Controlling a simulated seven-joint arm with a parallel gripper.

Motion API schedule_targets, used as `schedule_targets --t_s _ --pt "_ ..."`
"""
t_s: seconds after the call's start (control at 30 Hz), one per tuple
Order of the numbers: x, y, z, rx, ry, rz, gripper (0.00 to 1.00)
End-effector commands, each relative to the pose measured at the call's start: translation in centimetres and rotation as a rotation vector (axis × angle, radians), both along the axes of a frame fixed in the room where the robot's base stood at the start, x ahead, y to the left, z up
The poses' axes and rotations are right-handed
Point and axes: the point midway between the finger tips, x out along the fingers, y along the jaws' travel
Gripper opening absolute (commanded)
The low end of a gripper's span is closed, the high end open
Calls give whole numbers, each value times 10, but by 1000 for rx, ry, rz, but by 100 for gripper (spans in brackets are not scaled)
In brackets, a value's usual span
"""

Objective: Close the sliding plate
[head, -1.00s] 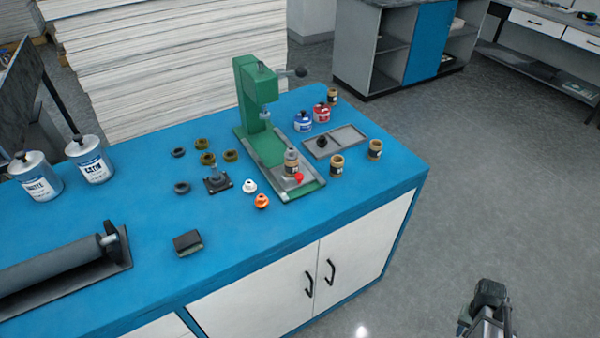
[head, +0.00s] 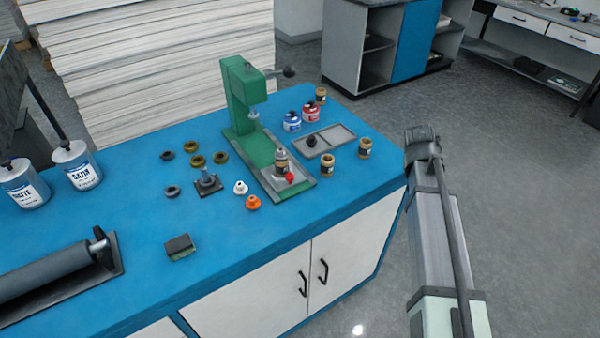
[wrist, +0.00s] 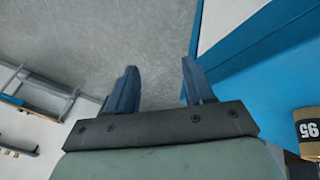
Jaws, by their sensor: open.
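The green press (head: 238,97) stands on the blue counter, with its column at the back and its base running toward the front edge. The grey sliding plate (head: 276,184) lies at the front end of the base, out in front of the press head. A small jar (head: 281,163) stands upright on the plate, beside a red knob (head: 290,177). My gripper (wrist: 158,66) is open and empty in the wrist view, with bare floor beyond its fingers. In the head view my arm stands to the right of the counter, apart from the press and plate. The plate is not seen in the wrist view.
White (head: 240,188) and orange (head: 253,202) pieces sit left of the plate. A jar marked 95 (wrist: 307,130) shows near the counter edge.

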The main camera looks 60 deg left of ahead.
Motion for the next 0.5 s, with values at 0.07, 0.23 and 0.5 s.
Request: schedule_targets --t_s 0.07,0.23,0.5 --pt "-6 21 24 14 -24 19 52" --pt "-63 54 49 59 9 100 52" --pt "-189 113 102 146 93 286 52"
